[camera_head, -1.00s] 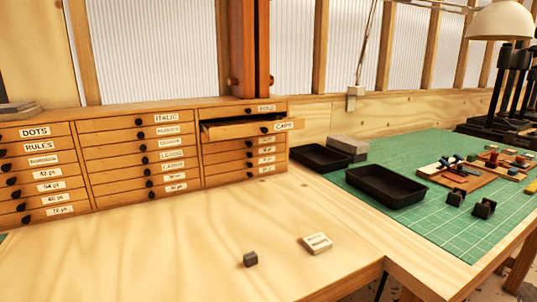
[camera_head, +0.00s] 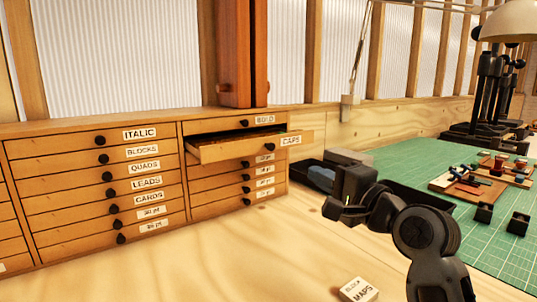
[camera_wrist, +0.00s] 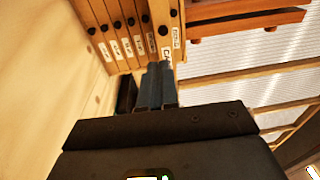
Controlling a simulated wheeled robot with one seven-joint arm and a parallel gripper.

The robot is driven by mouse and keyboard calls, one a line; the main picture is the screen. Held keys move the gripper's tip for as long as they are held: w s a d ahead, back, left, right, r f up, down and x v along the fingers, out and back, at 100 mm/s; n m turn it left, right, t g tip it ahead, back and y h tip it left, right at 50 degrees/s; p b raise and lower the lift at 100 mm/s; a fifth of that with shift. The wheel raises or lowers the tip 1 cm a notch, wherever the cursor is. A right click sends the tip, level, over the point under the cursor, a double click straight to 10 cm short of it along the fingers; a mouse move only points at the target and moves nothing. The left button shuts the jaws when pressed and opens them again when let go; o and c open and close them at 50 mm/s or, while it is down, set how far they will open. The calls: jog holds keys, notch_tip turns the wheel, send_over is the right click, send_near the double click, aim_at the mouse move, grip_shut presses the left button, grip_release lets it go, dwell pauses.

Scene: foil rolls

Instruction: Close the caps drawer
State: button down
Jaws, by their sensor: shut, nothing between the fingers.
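The caps drawer (camera_head: 240,150) is pulled partly out of the wooden cabinet (camera_head: 60,131), second from the top in the right column, under the drawer labelled BOLD. It has a dark round knob (camera_head: 275,145) and a CAPS label. My gripper (camera_head: 332,204) is in front and to the right of the drawer, lower than its front in the head view. In the wrist view, the fingers of my gripper (camera_wrist: 157,70) are together and empty, pointing toward the cabinet near the CAPS label, which they partly hide. Contact with the drawer cannot be told.
Dark trays (camera_head: 313,172) stand right of the cabinet, partly behind my arm. A labelled block (camera_head: 359,290) lies on the bench front. The green mat (camera_head: 420,160) carries small tools and blocks.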

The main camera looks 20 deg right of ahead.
aim_at(272, 148)
jog(key=x, duration=0.4)
jog(key=p+x, duration=0.1)
jog(key=x, duration=0.4)
jog(key=p+x, duration=0.1)
jog(key=x, duration=0.4)
jog(key=shift+w+a+r, duration=0.15)
jog(key=shift+r, duration=0.25)
